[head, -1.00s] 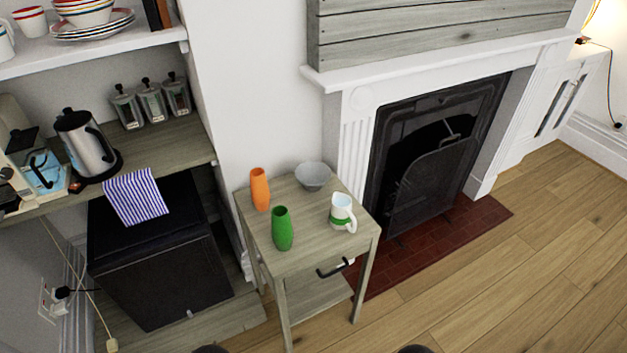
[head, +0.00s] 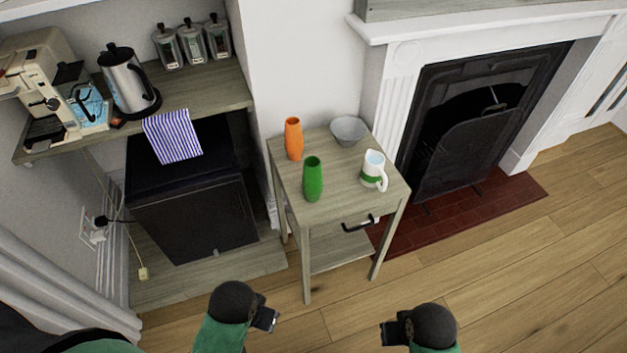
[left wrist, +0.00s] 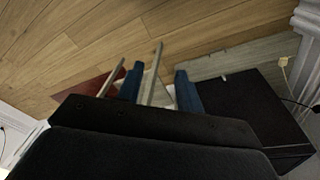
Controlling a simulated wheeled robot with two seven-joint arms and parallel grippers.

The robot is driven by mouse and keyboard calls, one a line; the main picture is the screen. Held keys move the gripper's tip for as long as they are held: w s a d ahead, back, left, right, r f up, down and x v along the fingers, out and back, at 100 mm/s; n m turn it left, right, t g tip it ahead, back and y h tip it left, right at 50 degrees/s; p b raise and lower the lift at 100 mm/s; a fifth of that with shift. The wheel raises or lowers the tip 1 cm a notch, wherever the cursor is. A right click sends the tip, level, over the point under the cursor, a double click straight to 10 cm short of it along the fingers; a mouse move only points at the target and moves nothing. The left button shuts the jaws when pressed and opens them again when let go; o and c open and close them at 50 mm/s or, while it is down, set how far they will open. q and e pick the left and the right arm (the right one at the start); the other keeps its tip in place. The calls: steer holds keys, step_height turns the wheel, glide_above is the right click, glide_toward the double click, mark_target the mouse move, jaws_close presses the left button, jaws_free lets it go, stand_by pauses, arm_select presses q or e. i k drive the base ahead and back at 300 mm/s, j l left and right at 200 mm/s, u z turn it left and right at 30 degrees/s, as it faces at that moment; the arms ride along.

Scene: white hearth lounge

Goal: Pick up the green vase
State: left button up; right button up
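The green vase (head: 313,179) stands upright near the front left of a small grey wooden side table (head: 338,205) in the head view. My left gripper (head: 265,319) is low in the head view, in front of the table and apart from the vase. In the left wrist view my left gripper (left wrist: 160,82) has its two blue fingers spread, with nothing held. The table's legs show beyond them, and the vase cannot be made out there. My right gripper (head: 390,334) is low in front and to the right of the table, its fingers hard to make out.
On the table, an orange vase (head: 293,139) stands behind the green one, a grey bowl (head: 348,131) at the back and a white-and-green jug (head: 374,171) at the right. A black fridge (head: 195,215) stands left, a fireplace (head: 470,125) right. Floor in front is open.

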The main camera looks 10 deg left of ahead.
mark_target(312, 183)
steer(key=k+j+z, duration=0.1)
steer(key=k, duration=0.25)
steer(key=k+j+z, duration=0.1)
steer(key=k+j, duration=0.2)
steer(key=k+j+z, duration=0.1)
steer(key=k, duration=0.35)
